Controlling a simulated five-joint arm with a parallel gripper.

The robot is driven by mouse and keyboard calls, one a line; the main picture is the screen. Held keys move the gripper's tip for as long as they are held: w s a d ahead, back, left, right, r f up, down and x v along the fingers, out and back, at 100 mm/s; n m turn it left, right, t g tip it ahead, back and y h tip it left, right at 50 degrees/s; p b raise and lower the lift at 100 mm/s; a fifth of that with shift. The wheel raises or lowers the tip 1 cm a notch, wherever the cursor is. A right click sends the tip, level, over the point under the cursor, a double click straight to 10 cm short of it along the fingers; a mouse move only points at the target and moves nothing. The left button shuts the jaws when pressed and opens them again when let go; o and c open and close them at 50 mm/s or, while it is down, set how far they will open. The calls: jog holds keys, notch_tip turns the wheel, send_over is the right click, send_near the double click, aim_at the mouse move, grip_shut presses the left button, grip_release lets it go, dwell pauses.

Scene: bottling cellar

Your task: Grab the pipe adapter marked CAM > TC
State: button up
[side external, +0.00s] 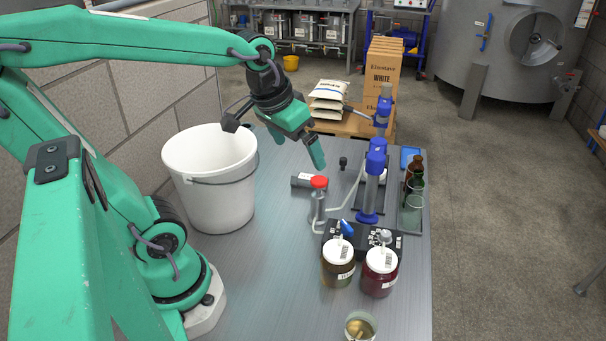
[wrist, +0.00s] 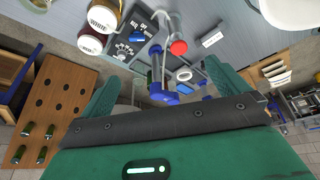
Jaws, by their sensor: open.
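I cannot read the marking CAM > TC on anything in view. A grey cylindrical piece with a pale label (side external: 308,181) lies on the table behind the red-capped tube; a small labelled piece shows in the wrist view (wrist: 212,38). Which of these is the adapter I cannot tell. My gripper (side external: 317,158) is open and empty, above the table's far part, clear of all these. Its two green fingers (wrist: 160,75) are spread in the wrist view.
A white bucket (side external: 212,185) stands at left. A red-capped tube (side external: 319,200), blue-clamped columns (side external: 371,190) and bottles (side external: 414,190) stand upright. Two white-lidded jars (side external: 338,265) and an open glass (side external: 360,328) occupy the front. The table's middle left is clear.

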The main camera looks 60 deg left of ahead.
jog(key=w+a+f+n+g, duration=0.25)
jog(key=w+a+f, duration=0.25)
jog(key=w+a, duration=0.35)
jog(key=n+g, duration=0.2)
jog(key=n, duration=0.2)
send_over(310, 177)
jog(key=f, duration=1)
jog(key=shift+s+d+f, duration=0.1)
jog(key=shift+d+f, duration=0.05)
jog(key=shift+d, duration=0.1)
jog(key=shift+a+f+n, duration=0.25)
jog(key=shift+a+f, duration=0.1)
jog(key=shift+f, duration=4)
jog(key=c, duration=0.9)
jog(key=shift+o, duration=0.2)
jog(key=shift+r, duration=0.1)
